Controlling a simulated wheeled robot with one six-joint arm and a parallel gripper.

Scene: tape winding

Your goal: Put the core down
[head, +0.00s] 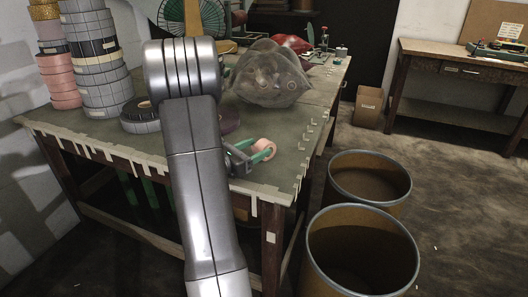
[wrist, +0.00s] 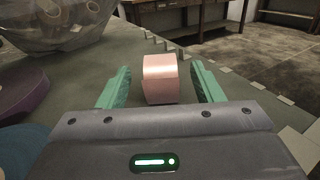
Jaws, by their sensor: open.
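The core looks like a small pink roll (wrist: 160,78), standing upright on its rim on the table between my fingers in the wrist view. It also shows in the head view (head: 264,146) near the table's front right corner. My gripper (wrist: 160,67) has its two green fingers apart, with a visible gap on each side of the roll. In the head view my gripper (head: 254,152) is low over the table, partly hidden behind my grey arm.
The table (head: 60,127) has white tape tabs along its edges. Tape stacks (head: 100,70) stand at left, and a clear bag of rolls (head: 270,77) lies behind. Two drums (head: 369,178) stand on the floor at right. A purple roll (wrist: 18,90) lies left of my gripper.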

